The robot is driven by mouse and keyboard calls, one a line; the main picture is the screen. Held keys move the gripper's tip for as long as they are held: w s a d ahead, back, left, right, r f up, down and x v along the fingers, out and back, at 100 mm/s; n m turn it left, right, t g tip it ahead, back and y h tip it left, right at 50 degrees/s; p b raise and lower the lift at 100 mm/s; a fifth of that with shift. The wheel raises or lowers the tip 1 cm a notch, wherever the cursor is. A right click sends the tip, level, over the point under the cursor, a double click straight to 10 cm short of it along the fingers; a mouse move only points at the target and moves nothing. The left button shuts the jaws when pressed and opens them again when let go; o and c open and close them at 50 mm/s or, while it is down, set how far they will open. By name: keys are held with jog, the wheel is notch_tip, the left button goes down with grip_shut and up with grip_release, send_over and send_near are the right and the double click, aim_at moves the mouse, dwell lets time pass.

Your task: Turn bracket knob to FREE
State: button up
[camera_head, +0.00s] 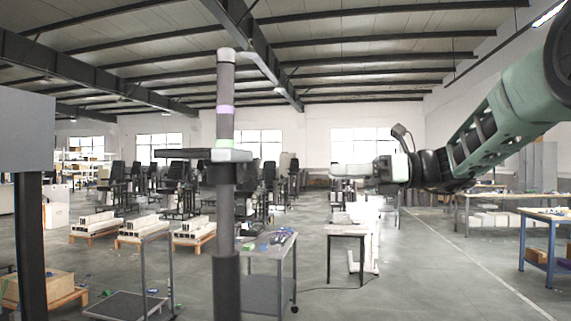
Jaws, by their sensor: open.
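A grey vertical column (225,190) stands left of centre. A flat grey bracket (235,156) sits around or against the column at mid height. A small pale part (224,143) shows just above the bracket; I cannot tell if it is the knob, and no FREE marking is legible. My gripper (345,171) is at the end of the green-grey arm coming from the upper right. It is open, points left and is well apart from the bracket. Its fingers are hard to make out against the bright background.
A grey cart (268,290) with small items stands behind the column. A dark-framed small table (346,235) stands below my gripper. A grey panel on a dark post (28,220) is at the left edge. The space between bracket and gripper looks clear.

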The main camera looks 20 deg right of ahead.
jog(key=d+r, duration=0.1)
jog(key=p, duration=0.5)
send_near(260, 167)
jog(key=shift+t, duration=0.3)
jog(key=x, duration=0.8)
jog(key=shift+s+a, duration=0.15)
jog(key=shift+a, duration=0.05)
jog(key=shift+w+a+f, duration=0.15)
jog(key=shift+w+a, duration=0.2)
jog(key=shift+a, duration=0.25)
jog(key=shift+c, duration=0.2)
jog(key=c, duration=0.9)
